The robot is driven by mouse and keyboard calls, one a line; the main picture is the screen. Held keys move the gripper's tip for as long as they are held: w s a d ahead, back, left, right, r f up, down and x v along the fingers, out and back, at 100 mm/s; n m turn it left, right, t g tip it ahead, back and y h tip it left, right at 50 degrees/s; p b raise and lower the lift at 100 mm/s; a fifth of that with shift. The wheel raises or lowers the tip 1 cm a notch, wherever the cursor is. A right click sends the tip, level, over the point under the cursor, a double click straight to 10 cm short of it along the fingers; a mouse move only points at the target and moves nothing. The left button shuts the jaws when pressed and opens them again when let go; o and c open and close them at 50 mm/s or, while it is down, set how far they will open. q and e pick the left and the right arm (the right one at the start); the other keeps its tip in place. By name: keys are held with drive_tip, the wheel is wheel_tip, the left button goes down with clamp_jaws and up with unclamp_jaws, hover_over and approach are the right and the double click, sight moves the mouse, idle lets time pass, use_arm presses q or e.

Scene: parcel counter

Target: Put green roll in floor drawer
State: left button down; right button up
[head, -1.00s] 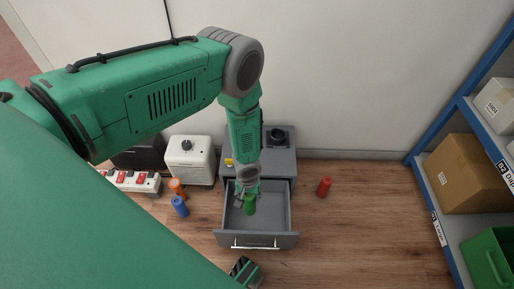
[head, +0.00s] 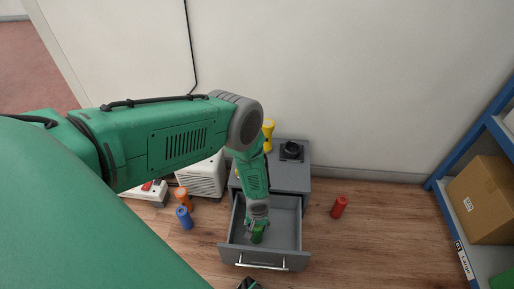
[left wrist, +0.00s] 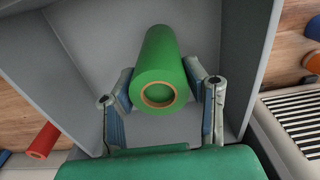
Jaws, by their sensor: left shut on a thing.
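The green roll (left wrist: 160,70) is between the two fingers of my left gripper (left wrist: 163,92), which is shut on it. In the head view the green roll (head: 258,234) shows at the tip of my left gripper (head: 256,222), inside the outline of the open floor drawer (head: 287,225). In the left wrist view the grey drawer walls rise around the roll. I cannot tell whether the roll touches the drawer bottom. My right gripper shows only as a small dark tip (head: 249,284) at the bottom edge of the head view; its fingers are not clear.
The grey cabinet (head: 290,176) carries a black object (head: 291,151) and a yellow one (head: 268,130). A red roll (head: 339,207) stands right of the drawer. Blue (head: 184,217) and orange (head: 182,195) rolls stand left. A blue-framed shelf (head: 446,215) holds a cardboard box (head: 482,200).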

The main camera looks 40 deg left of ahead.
use_arm(q)
drive_tip(key=shift+d+r, duration=0.2)
drive_tip(key=shift+d, duration=0.15)
drive_tip(key=shift+f, duration=0.15)
drive_tip(key=c, duration=1.2)
unclamp_jaws()
drive_tip(key=shift+a+f, duration=0.15)
drive_tip(key=shift+a, duration=0.05)
drive_tip(key=o, duration=0.3)
drive_tip(key=shift+a, duration=0.15)
drive_tip(key=shift+a+f, duration=0.1)
drive_tip(key=shift+f, duration=0.05)
drive_tip(key=shift+d+r, duration=0.2)
drive_tip(key=shift+r, duration=0.1)
wheel_tip(320, 180, up, 11)
drive_tip(key=p, duration=0.6)
drive_tip(key=shift+a+f, duration=0.1)
drive_tip(key=shift+a, duration=0.05)
drive_tip(key=shift+r, duration=0.4)
drive_tip(key=s+r+m, duration=0.7)
drive_tip(key=s+r, duration=1.2)
drive_tip(key=shift+s+d+r+t, duration=0.25)
drive_tip(key=shift+d+t, duration=0.05)
drive_tip(key=shift+d, duration=0.05)
use_arm(e)
wheel_tip(320, 180, up, 6)
drive_tip(key=shift+d, duration=0.2)
